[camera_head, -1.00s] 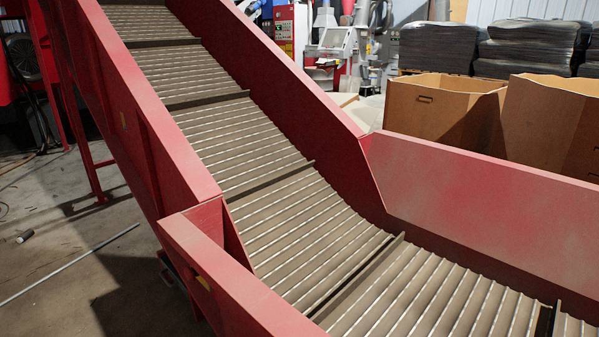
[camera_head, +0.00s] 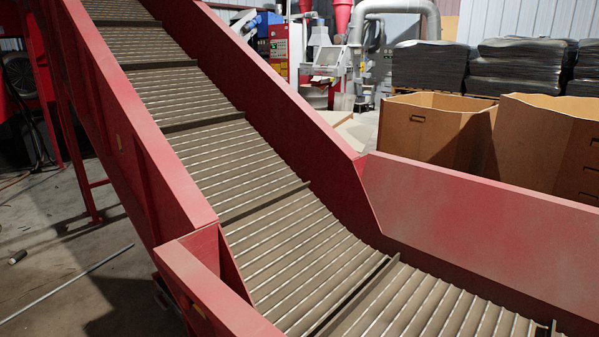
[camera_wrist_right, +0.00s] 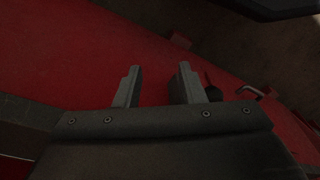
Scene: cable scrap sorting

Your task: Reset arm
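My right gripper (camera_wrist_right: 157,88) shows in the right wrist view with its two grey fingers apart and nothing between them. A red painted surface lies behind the fingers, and the view is dark. Neither arm shows in the head view, and my left gripper is in no view. The conveyor belt (camera_head: 225,150), brown and ribbed with raised cross bars, climbs toward the back left in the head view. No cable scrap shows on the visible part of the belt.
Red side walls (camera_head: 480,215) border the belt. Open cardboard boxes (camera_head: 435,130) stand behind the right wall, with stacked black sheets (camera_head: 520,68) farther back. Machinery (camera_head: 335,60) stands at the back. A thin rod (camera_head: 70,282) lies on the floor at left.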

